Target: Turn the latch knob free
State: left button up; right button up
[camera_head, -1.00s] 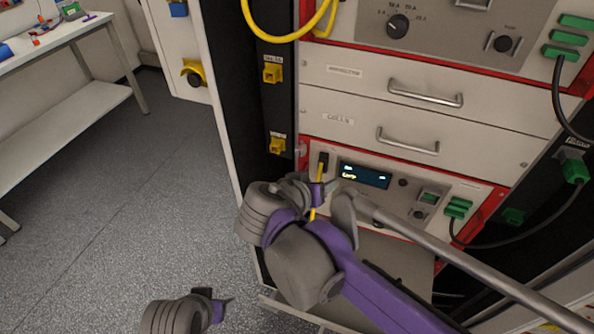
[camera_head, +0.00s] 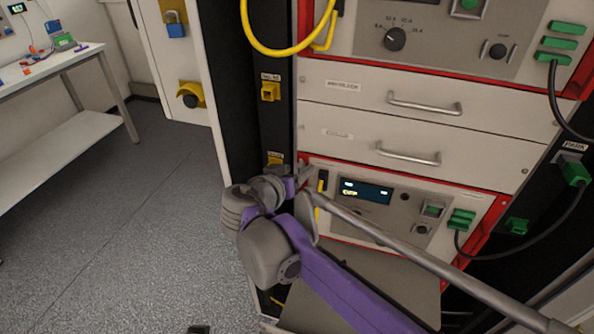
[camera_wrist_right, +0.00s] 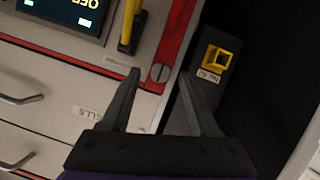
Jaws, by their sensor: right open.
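A small round slotted grey knob (camera_wrist_right: 159,73), probably the latch knob, sits on the red-edged panel corner in the right wrist view. My right gripper (camera_wrist_right: 160,74) is open, with one finger on each side of the knob in that view; I cannot tell whether they touch it. In the head view my right gripper (camera_head: 304,178) is at the upper left corner of the lower unit, and it hides the knob. Only a dark tip of what seems to be my left gripper (camera_head: 198,329) shows at the bottom edge.
A yellow socket (camera_wrist_right: 217,58) is on the black post. Drawers with bar handles (camera_head: 408,156) are above. The floor at left is clear.

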jog(key=shift+w+d+f, duration=0.15)
jog(key=shift+w+d, duration=0.05)
jog(key=shift+w, duration=0.2)
jog(key=shift+c, duration=0.3)
grip_shut()
